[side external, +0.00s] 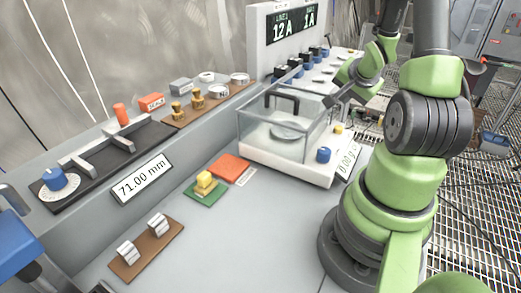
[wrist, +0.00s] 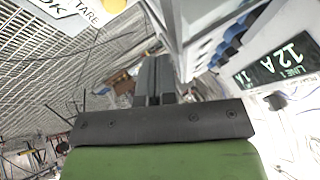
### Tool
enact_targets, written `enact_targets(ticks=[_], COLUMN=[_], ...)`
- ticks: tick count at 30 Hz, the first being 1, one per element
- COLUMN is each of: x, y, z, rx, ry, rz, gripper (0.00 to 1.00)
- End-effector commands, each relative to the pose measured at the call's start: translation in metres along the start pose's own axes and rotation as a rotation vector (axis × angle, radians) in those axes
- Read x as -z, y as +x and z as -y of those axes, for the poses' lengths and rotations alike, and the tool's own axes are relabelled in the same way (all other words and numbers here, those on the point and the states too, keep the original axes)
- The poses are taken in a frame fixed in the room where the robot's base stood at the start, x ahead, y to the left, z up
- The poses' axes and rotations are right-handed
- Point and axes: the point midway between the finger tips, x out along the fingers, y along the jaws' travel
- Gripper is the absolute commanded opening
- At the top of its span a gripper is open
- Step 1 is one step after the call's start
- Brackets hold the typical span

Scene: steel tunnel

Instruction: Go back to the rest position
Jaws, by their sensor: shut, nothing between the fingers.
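My gripper (side external: 333,99) is up above the right rear of the glass-walled balance (side external: 262,150), in the side view. Its dark fingers point down and to the left and hold nothing. In the wrist view the two fingers (wrist: 154,78) lie together, shut. My green arm rises at the right of the side view and bends over toward the bench. No rest position is marked in the frames.
The balance has a dark handle on top and a blue knob (side external: 323,155). A yellow block (side external: 205,180) sits on a green pad, beside an orange pad (side external: 230,168). A display panel (side external: 292,30) stands behind. The front bench is mostly clear.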

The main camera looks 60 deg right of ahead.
Motion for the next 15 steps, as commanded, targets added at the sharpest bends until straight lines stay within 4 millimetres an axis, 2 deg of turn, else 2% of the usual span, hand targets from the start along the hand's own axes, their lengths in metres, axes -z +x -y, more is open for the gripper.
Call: enact_targets(ticks=[5,8,10,12,15], x=[-0.010,-0.030,-0.051,-0.073,-0.108], y=[-0.025,-0.059,-0.088,-0.119,-0.164], z=[0.035,0.069,0.090,0.104,0.113], rx=[0.021,0.055,0.090,0.132,0.211], ry=[-0.124,-0.265,-0.373,-0.476,-0.622], rz=[0.004,0.024,0.050,0.086,0.153], gripper=[0.00,0.00,0.00,0.00,0.00])
